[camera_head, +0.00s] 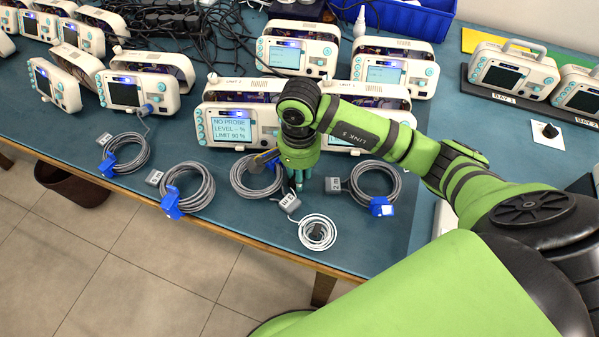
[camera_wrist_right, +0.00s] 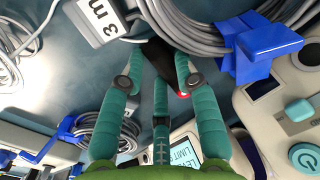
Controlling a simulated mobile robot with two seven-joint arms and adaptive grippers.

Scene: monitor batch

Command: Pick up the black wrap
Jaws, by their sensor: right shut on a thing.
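My right gripper (camera_head: 298,180) points down at the front of the blue-green table, between two grey cable coils. Its teal fingers (camera_wrist_right: 162,75) are closed in around a black, pointed piece, the black wrap (camera_wrist_right: 158,56), in the right wrist view. Part of the wrap is hidden by the fingers. In the head view my gripper hides it, and I cannot tell whether it touches the table. My left gripper is not in view.
Grey coils (camera_head: 190,201) with blue clips lie along the front edge. A tag marked "3 m" (camera_wrist_right: 100,17) and a white coil (camera_head: 317,246) are close to my gripper. Monitors (camera_head: 234,126) stand behind. A blue bin (camera_head: 405,20) is at the back.

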